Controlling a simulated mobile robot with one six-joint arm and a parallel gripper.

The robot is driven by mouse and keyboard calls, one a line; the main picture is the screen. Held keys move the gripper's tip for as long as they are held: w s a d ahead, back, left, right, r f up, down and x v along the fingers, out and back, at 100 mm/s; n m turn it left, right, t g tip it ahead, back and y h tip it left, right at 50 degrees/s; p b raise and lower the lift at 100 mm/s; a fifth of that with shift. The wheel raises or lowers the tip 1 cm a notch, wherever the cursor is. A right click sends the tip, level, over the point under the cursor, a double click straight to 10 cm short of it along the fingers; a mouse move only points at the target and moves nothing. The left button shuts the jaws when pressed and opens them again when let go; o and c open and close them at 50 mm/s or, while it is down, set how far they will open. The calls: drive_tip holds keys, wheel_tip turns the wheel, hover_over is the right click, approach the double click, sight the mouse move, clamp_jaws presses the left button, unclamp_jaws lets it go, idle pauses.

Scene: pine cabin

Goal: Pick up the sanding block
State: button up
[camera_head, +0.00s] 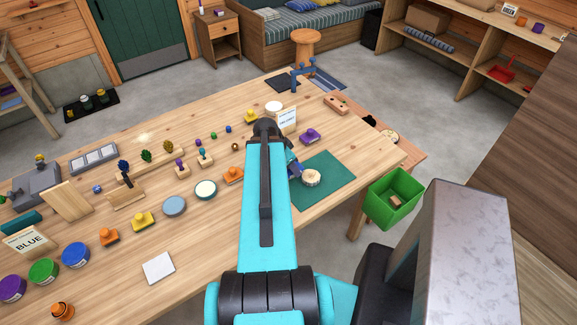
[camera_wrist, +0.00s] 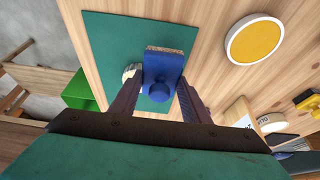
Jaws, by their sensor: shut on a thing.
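The sanding block appears to be the blue block with a round knob (camera_wrist: 162,75) in the wrist view, with a tan layer along its far edge. My gripper (camera_wrist: 160,83) is shut on it, one finger on each side. In the head view a bit of blue (camera_head: 293,163) shows beside the end of my arm, which hides most of the block and gripper. The block is over the green mat (camera_head: 335,168); I cannot tell whether it touches the mat.
A pale round piece (camera_head: 311,178) lies on the mat close to my gripper. A purple knobbed block (camera_head: 309,135) stands behind the mat, and an orange one (camera_head: 233,175) left of my arm. A green bin (camera_head: 393,198) is off the table's right edge.

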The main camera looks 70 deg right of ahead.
idle(0.5)
drive_tip(key=shift+o, duration=1.4)
drive_tip(key=shift+c, duration=0.5)
drive_tip(key=shift+w, duration=0.25)
drive_tip(key=w+a+r+n+t+b, duration=0.15)
drive_tip(key=w+a+r+n, duration=0.35)
drive_tip(key=w, duration=0.6)
drive_tip(key=w+a+n+t+b, duration=0.1)
drive_tip(key=w+a+n+b, duration=0.2)
drive_tip(key=w+a, duration=0.65)
drive_tip(key=w+a+r+n+t+b, duration=0.2)
drive_tip(key=w+a+r+n+b, duration=0.15)
drive_tip(key=w, duration=0.95)
drive_tip(key=w+a+r+n+y+b, duration=0.1)
drive_tip(key=w+a+r+n, duration=0.2)
drive_tip(key=a, duration=0.9)
drive_tip(key=w+a+r+n+t+y+b, duration=0.1)
drive_tip(key=w+a+n, duration=0.5)
drive_tip(key=a, duration=0.7)
drive_tip(key=w+a+r+n+t+y+b, duration=0.1)
drive_tip(key=w+a+r+n+b, duration=0.2)
drive_tip(key=a, duration=0.9)
wheel_tip(320, 180, up, 2)
drive_tip(key=shift+w+a+n+y, duration=0.15)
drive_tip(key=shift+w+n+y, duration=0.15)
drive_tip(key=shift+w+n, duration=0.6)
